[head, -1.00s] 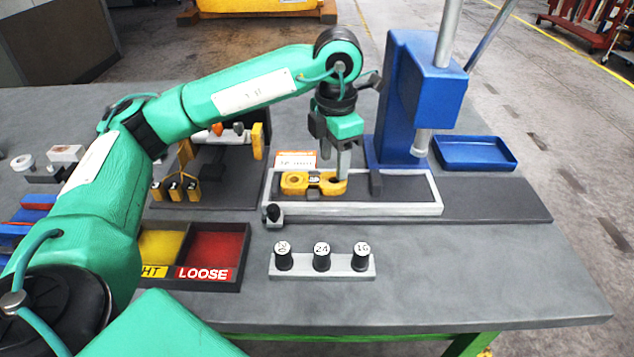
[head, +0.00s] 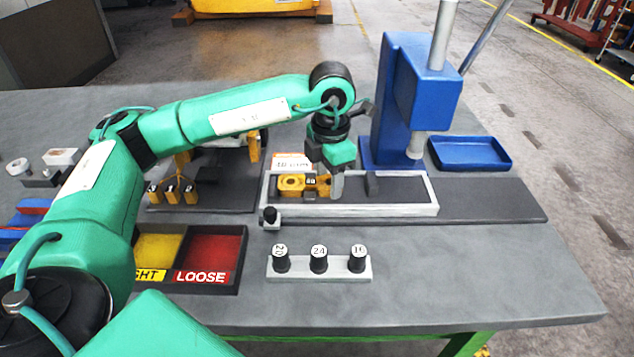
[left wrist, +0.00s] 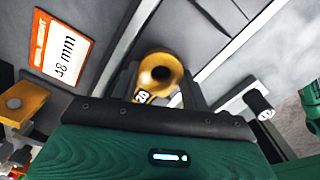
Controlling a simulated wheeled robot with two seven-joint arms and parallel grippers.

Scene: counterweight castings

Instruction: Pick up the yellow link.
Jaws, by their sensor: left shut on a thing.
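The yellow link (head: 291,182) lies in the light-framed tray (head: 400,210) on the bench, with a round hole at its left end and a dark number mark near its middle. My left gripper (head: 328,186) points down over the link's right part and is shut on it. The gripper hides the link's right end in the head view. In the left wrist view the link (left wrist: 160,72) shows between the two fingers, with its holed end beyond them. I cannot tell whether it is lifted off the tray floor. My right gripper is not in view.
A blue press (head: 400,100) stands right behind the tray, with a blue bin (head: 470,153) further right. A rack with several black numbered plugs (head: 318,268) stands in front. A red and yellow sorting box (head: 240,262) is at left. The bench's front right is clear.

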